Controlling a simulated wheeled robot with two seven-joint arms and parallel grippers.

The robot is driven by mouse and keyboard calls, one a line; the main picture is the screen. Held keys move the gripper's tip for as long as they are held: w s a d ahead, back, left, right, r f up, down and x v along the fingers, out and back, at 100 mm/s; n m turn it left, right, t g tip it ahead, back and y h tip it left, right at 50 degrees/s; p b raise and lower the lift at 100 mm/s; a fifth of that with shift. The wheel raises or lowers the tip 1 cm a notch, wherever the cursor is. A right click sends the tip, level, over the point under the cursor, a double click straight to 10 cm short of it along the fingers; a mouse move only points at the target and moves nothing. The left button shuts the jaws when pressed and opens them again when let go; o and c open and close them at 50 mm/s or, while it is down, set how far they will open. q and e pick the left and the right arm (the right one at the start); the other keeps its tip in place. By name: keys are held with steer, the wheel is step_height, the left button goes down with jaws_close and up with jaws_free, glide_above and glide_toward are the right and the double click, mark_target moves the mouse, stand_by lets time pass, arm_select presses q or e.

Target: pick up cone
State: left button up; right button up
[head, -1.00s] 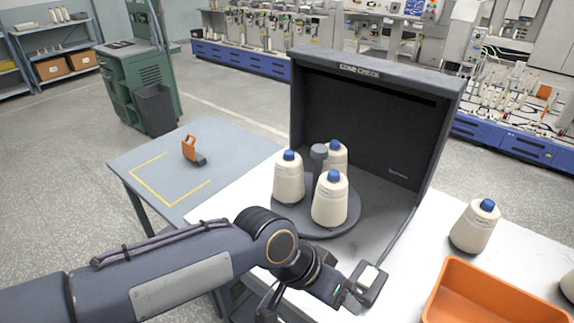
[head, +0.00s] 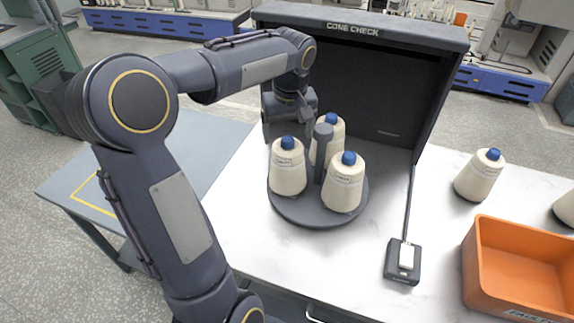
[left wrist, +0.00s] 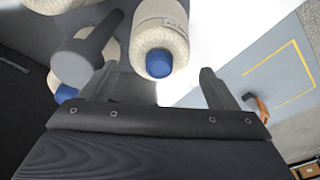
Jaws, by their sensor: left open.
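Three cream cones with blue tips stand on a round dark turntable (head: 300,213) around a grey post (head: 323,150). They are the left cone (head: 288,170), the right cone (head: 343,187) and the back cone (head: 330,132). My left gripper (head: 287,136) is open, pointing down at the left cone's top from behind. In the left wrist view, one cone's blue tip (left wrist: 158,63) shows between the open, empty fingers, with the grey post (left wrist: 82,58) beside the left finger. Contact with the cone cannot be told. My right gripper is not in view.
A dark "CONE CHECK" hood (head: 440,95) encloses the turntable's back and right. A small device with a white pad (head: 403,260) lies at front. Another cone (head: 480,176) and an orange bin (head: 520,265) stand right. The white tabletop left of the turntable is clear.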

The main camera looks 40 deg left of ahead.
mark_target(288, 138)
arm_select(q)
steer(key=f, duration=0.3)
steer(key=f+p, duration=0.1)
steer(key=f, duration=0.1)
steer(key=shift+w+a+f, duration=0.3)
steer(key=shift+a, duration=0.05)
steer(key=c, duration=1.2)
steer(key=shift+r, duration=0.15)
